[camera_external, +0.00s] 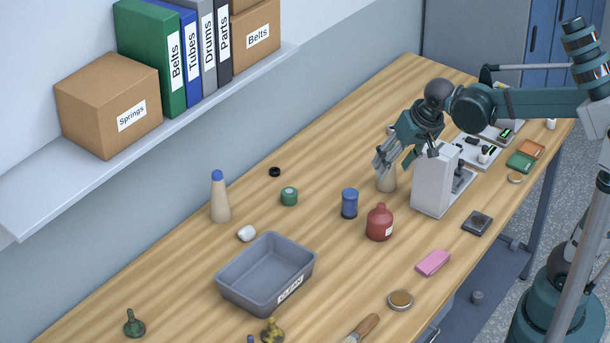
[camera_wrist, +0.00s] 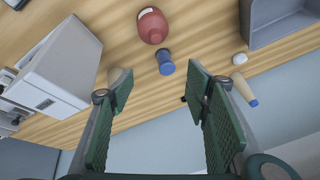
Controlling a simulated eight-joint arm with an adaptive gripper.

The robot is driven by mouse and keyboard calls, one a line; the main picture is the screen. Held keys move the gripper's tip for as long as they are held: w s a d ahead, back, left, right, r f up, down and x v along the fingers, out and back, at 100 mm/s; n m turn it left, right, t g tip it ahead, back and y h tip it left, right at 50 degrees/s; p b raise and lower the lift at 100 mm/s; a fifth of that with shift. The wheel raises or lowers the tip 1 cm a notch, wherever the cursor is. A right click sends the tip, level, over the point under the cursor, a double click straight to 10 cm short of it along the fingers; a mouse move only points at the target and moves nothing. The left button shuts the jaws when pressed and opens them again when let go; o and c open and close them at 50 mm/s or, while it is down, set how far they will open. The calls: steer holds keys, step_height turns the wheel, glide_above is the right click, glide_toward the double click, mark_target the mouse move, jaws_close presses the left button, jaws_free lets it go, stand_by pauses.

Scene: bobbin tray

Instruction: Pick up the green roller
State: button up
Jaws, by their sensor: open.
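The green roller (camera_external: 289,196) is a short green spool standing on the wooden table, left of the blue roller (camera_external: 349,203). My gripper (camera_external: 402,160) is open and empty, above the table to the right of the green roller and well apart from it. In the wrist view my gripper's two green finger pads (camera_wrist: 161,88) stand wide apart with nothing between them. The blue roller (camera_wrist: 165,62) shows beyond the fingertips. I cannot make out the green roller in the wrist view; a finger may hide it.
A grey bin (camera_external: 248,290), a red bottle (camera_external: 379,222), a white machine (camera_external: 434,182) and a beige cone (camera_external: 387,181) stand around. A blue-tipped cone (camera_external: 220,198), a black ring (camera_external: 275,172) and a white lump (camera_external: 246,233) are near the green roller. A shelf (camera_external: 200,105) overhangs the back.

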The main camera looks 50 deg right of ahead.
steer(key=w+m+g+p, duration=0.1)
steer(key=w+m+p, duration=0.15)
steer(key=w, duration=0.65)
steer(key=m+g+h+p, duration=0.1)
steer(key=m+g+p, duration=0.3)
steer(key=m+p, duration=0.4)
glide_above(289, 191)
steer(key=b, duration=0.1)
steer(key=shift+m, duration=0.55)
steer(key=f, duration=1.4)
steer(key=shift+s+a, duration=0.1)
steer(key=shift+a, duration=0.25)
steer(key=shift+w+f, duration=0.2)
steer(key=shift+f, duration=0.25)
steer(key=shift+d+f, duration=0.1)
steer(key=shift+f, duration=1.15)
steer(key=shift+f, duration=0.1)
